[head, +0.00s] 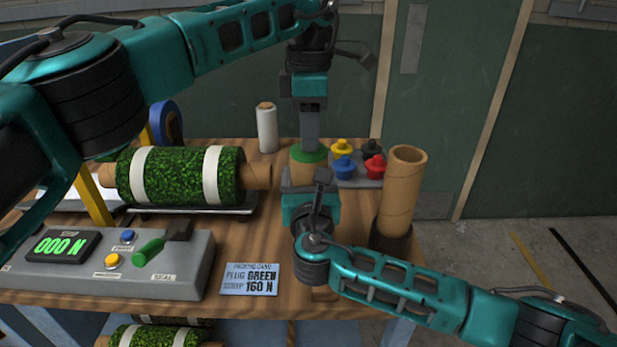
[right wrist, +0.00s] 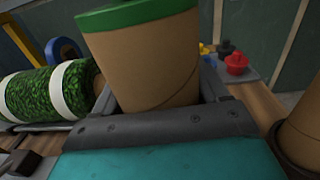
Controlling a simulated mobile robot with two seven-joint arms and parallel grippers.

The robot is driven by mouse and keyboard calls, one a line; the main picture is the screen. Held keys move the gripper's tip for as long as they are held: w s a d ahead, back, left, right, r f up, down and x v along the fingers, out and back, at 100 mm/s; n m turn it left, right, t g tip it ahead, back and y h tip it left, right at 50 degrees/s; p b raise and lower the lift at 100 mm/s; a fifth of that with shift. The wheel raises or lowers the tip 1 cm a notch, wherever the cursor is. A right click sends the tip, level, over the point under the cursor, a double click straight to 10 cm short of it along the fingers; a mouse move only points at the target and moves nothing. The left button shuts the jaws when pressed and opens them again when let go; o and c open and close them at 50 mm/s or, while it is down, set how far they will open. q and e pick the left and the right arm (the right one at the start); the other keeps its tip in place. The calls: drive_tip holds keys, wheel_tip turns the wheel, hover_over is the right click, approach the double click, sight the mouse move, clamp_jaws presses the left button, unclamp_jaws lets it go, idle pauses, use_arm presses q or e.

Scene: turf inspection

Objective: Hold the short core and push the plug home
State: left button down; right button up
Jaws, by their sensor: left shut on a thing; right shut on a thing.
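The short cardboard core (head: 302,175) stands upright on the bench, and it fills the middle of the right wrist view (right wrist: 145,65). The green plug (head: 309,155) sits on its top, with its green rim also showing in the right wrist view (right wrist: 140,13). How deep the plug sits is hidden. My left gripper (head: 309,143) points straight down from above and is shut on the plug. My right gripper (head: 304,187) is shut around the core from the front side. The force readout (head: 62,246) shows 000 N. A card (head: 250,279) reads plug green, 160 N.
A tray (head: 345,183) with yellow, blue, red and black plugs lies just behind right. A tall core (head: 404,190) stands in a dark holder at right. A turf roll (head: 180,175) lies in a cradle at left. A white roll (head: 266,130) stands behind.

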use_arm(q)
drive_tip(key=c, duration=0.8)
unclamp_jaws()
use_arm(e)
drive_tip(key=shift+w, duration=0.1)
use_arm(q)
drive_tip(key=shift+r, duration=3.75)
use_arm(e)
drive_tip(key=o, duration=1.2)
drive_tip(key=shift+o, duration=0.2)
